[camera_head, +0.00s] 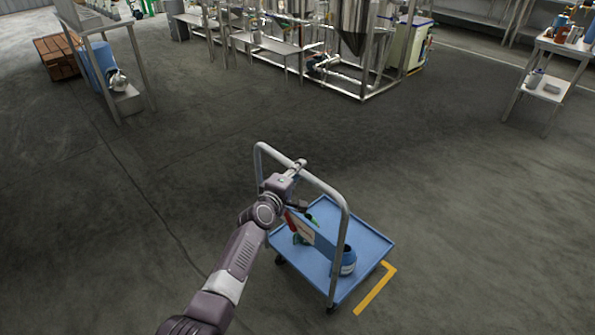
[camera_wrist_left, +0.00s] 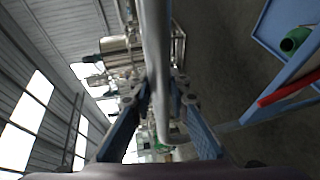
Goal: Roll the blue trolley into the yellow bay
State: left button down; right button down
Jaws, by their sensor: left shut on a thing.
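The blue trolley (camera_head: 372,240) stands upright on the floor, with a grey tubular push handle (camera_head: 343,225) on its near side. My left gripper (camera_head: 297,167) is shut on the top bar of that handle. In the left wrist view the handle tube (camera_wrist_left: 156,60) runs between the fingers of my left gripper (camera_wrist_left: 165,105). A yellow L-shaped floor marking (camera_head: 375,289) of the bay shows just right of the trolley, close to its right edge. Other bay markings are not visible; the trolley may hide them. My right gripper is not in view.
The trolley carries a blue container (camera_head: 348,261) and other items partly hidden by my arm. Steel tanks and frames (camera_head: 355,75) stand at the back. A table (camera_head: 545,75) is at right, a bench (camera_head: 105,60) at left. The floor around the trolley is clear.

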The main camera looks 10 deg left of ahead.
pick_arm(q)
jog(key=c, duration=2.3)
grip_release()
jog(key=shift+w+d+r, duration=0.1)
jog(key=shift+r, duration=0.15)
jog(key=o, duration=0.5)
jog(key=shift+w+d+f, duration=0.15)
jog(key=shift+f, duration=0.1)
jog(key=shift+v, duration=6.05)
